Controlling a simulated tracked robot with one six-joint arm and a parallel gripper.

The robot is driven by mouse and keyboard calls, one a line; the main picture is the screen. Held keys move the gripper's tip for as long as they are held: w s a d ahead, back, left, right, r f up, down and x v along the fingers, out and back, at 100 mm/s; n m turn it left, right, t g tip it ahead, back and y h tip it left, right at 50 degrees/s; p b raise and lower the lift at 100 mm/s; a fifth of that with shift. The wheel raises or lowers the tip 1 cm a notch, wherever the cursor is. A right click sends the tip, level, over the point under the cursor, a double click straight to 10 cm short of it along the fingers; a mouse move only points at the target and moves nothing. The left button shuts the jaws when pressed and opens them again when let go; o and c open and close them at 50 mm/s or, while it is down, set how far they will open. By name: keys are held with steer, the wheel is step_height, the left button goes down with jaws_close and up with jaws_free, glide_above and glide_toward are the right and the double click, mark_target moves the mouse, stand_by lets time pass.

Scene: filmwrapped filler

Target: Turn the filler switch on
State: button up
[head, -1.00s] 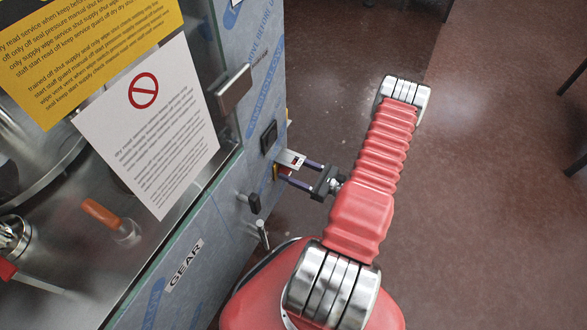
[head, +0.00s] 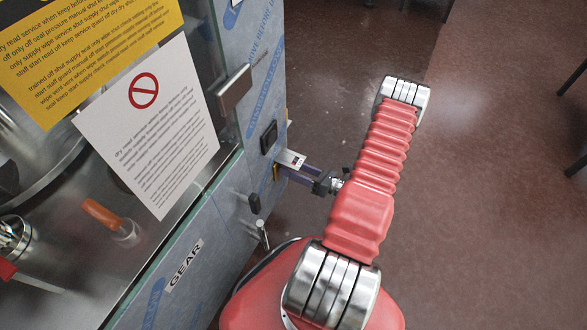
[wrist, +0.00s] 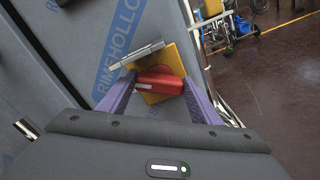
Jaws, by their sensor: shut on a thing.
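The filler switch shows in the wrist view as a red rotary handle (wrist: 160,80) on a yellow plate (wrist: 153,95). The handle lies roughly crosswise, with a pale mark near its left end. My gripper (wrist: 160,84) is shut on the handle, one purple finger on each side. In the head view my gripper (head: 284,171) reaches the machine's side panel from the right.
The metal flap (wrist: 142,54) juts out just above the switch. A black rocker (head: 268,136), a black knob (head: 254,203) and a small lever (head: 262,234) sit nearby on the film-wrapped panel (head: 215,235). A guard handle (head: 234,88) protrudes higher up. The floor at right is open.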

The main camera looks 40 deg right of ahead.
steer(key=m, duration=0.5)
steer(key=shift+d+f+m, duration=0.1)
steer(key=shift+d+m, duration=0.15)
steer(key=shift+m, duration=0.05)
steer(key=shift+o, duration=0.2)
steer(key=m, duration=0.4)
steer(key=shift+w+d, duration=0.1)
steer(key=shift+d, duration=0.05)
steer(key=shift+f+m, duration=0.15)
steer(key=shift+m, duration=0.85)
steer(key=shift+c, duration=0.2)
steer(key=o, duration=0.7)
steer(key=shift+f, duration=0.1)
steer(key=o, duration=0.3)
steer(key=shift+o, duration=0.4)
steer(key=shift+a, duration=0.2)
